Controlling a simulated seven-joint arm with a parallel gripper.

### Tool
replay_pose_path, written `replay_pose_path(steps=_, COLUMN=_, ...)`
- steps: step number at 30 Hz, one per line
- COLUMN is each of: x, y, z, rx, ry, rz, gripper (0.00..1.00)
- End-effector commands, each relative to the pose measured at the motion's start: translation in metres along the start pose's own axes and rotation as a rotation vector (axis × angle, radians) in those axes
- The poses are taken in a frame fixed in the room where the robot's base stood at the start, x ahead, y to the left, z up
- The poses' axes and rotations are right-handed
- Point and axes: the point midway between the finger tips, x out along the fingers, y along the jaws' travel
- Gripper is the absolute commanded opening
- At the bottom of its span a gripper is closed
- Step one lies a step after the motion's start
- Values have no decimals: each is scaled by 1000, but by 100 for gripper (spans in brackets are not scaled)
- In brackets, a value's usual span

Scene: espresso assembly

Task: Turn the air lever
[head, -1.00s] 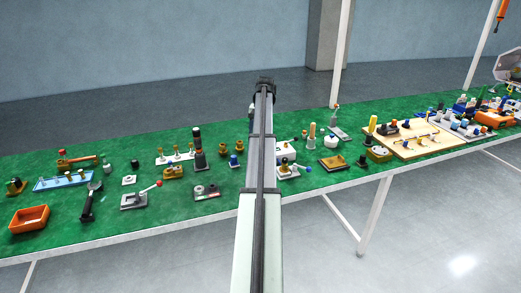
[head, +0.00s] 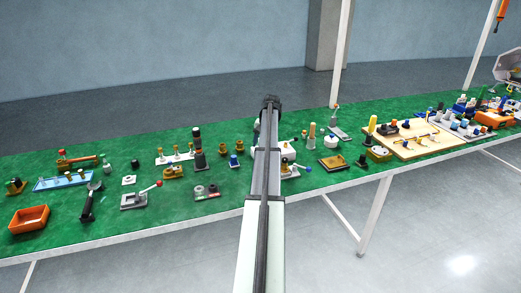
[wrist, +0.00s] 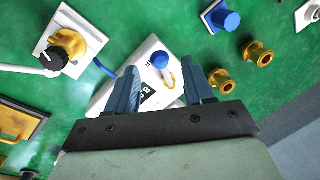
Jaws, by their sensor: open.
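My gripper (wrist: 161,74) is open, with its two dark blue fingers apart and nothing held between them. Beyond and between the fingers is a white box (wrist: 142,65) with a dark display, a blue round knob (wrist: 160,59) and a thin yellow curved piece beside the knob. The fingers hide part of the box, and I cannot tell whether they touch it. I cannot tell for sure which part is the air lever. In the head view my gripper (head: 269,101) is small and dark at the arm's far end; its fingers are not clear there.
In the wrist view, a white plate (wrist: 93,38) carries a brass fitting with a black knob (wrist: 69,46), left of the box. A blue cap (wrist: 226,20) and brass pieces (wrist: 257,53) stand to the right. A brown tray (wrist: 17,122) is at the lower left. Green surface lies between.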

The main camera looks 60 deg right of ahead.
Motion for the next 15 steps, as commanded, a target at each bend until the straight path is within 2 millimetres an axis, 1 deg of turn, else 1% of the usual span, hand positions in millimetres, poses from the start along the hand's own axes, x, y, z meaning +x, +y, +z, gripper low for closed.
replay_pose_path(steps=1, x=8, y=0, z=1, rx=0, ry=-2, rz=1, gripper=52)
replay_pose_path(steps=6, x=23, y=0, z=0, rx=0, ry=0, rz=0, gripper=52)
replay_pose_path(steps=10, x=30, y=0, z=0, rx=0, ry=0, rz=0, gripper=52)
replay_pose_path(steps=15, x=31, y=0, z=0, rx=0, ry=0, rz=0, gripper=52)
